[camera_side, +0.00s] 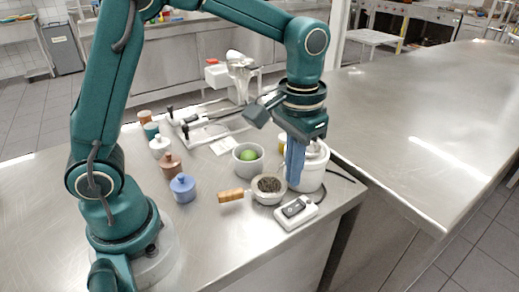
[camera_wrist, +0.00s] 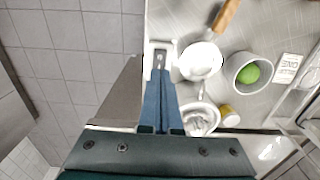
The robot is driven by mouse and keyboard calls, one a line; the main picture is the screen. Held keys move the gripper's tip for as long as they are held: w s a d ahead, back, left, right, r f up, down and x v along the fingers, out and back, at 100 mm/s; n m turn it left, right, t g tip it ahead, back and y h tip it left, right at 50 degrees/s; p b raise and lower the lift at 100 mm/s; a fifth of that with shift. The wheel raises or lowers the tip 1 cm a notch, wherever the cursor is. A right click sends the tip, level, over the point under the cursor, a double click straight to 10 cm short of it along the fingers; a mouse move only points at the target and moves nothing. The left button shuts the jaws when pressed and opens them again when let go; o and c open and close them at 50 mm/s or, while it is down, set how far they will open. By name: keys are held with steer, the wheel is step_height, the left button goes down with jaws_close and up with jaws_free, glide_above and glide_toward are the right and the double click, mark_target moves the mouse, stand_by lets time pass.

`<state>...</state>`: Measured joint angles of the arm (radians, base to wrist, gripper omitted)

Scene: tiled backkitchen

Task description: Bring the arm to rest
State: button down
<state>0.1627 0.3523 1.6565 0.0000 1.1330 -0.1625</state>
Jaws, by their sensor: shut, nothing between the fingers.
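My gripper (camera_side: 294,184) points down with its two blue fingers together and empty. In the side view it hangs in front of a white pot (camera_side: 313,172), above and behind a small white device with a dark display (camera_side: 296,209). In the wrist view the closed fingers (camera_wrist: 160,74) overlap the white device (camera_wrist: 155,46) from above; the height between them is hard to tell. The white pot (camera_wrist: 201,108) is right of the fingers there. My arm is raised and reaches out over the counter.
A wooden-handled strainer (camera_side: 269,198) with dark contents is left of the fingers. A grey bowl (camera_side: 239,167) holds a green ball (camera_side: 248,155). Blue (camera_side: 183,188) and brown (camera_side: 171,165) lidded jars stand near my base. The steel counter's edge is close; another steel counter (camera_side: 420,110) is at right.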

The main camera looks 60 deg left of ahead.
steer(key=shift+r, duration=0.1)
steer(key=s+a+r+t, duration=0.3)
steer(key=s+r+t, duration=0.15)
steer(key=r, duration=0.35)
steer(key=s+a+f+t, duration=0.1)
steer(key=s+f, duration=0.2)
steer(key=s, duration=0.4)
steer(key=shift+s+a, duration=0.2)
steer(key=shift+a, duration=0.1)
steer(key=shift+f, duration=0.1)
